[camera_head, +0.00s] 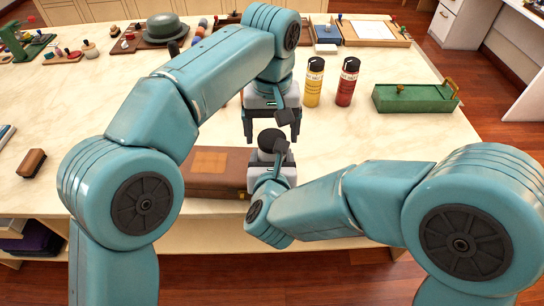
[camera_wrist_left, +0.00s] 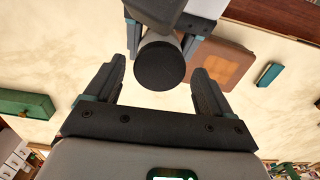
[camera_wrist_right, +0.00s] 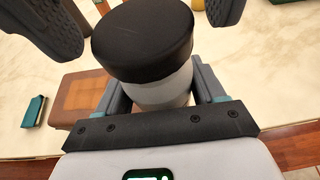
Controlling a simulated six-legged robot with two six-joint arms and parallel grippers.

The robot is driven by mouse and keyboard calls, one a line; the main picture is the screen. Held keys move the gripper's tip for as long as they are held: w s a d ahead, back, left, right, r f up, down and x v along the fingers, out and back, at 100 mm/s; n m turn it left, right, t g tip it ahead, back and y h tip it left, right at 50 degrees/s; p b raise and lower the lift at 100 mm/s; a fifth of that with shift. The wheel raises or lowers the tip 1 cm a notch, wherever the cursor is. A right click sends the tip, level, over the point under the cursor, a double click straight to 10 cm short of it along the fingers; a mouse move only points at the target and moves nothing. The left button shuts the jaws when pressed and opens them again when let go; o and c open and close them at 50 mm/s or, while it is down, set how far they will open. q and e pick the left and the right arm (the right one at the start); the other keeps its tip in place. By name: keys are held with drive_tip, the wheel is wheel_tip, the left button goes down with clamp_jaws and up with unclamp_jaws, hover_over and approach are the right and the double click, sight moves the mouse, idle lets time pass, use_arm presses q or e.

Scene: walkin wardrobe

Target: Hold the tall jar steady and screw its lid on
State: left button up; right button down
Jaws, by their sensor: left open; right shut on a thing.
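The tall jar, with a pale grey-white body (camera_wrist_right: 163,90), stands upright in my right gripper (camera_head: 271,172), whose fingers are shut on its sides. A wide black lid (camera_wrist_right: 143,38) sits on top of the jar; I cannot tell how tightly. The lid also shows in the left wrist view (camera_wrist_left: 160,63) and, small, in the head view (camera_head: 270,138). My left gripper (camera_head: 272,128) is open, pointing down just above the lid, with its fingers apart on either side. In the left wrist view the lid lies between and beyond the fingers (camera_wrist_left: 158,82), with no contact visible.
A brown case (camera_head: 208,170) lies on the table behind my right gripper. A yellow bottle (camera_head: 315,87), a red bottle (camera_head: 346,87) and a green toolbox (camera_head: 412,98) stand to the right. A brush (camera_head: 31,162) lies at left. The table's middle left is clear.

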use_arm(q)
drive_tip(key=shift+f, duration=0.4)
drive_tip(key=c, duration=1.1)
drive_tip(key=m, duration=0.8)
drive_tip(key=o, duration=1.2)
drive_tip(key=shift+c, duration=0.2)
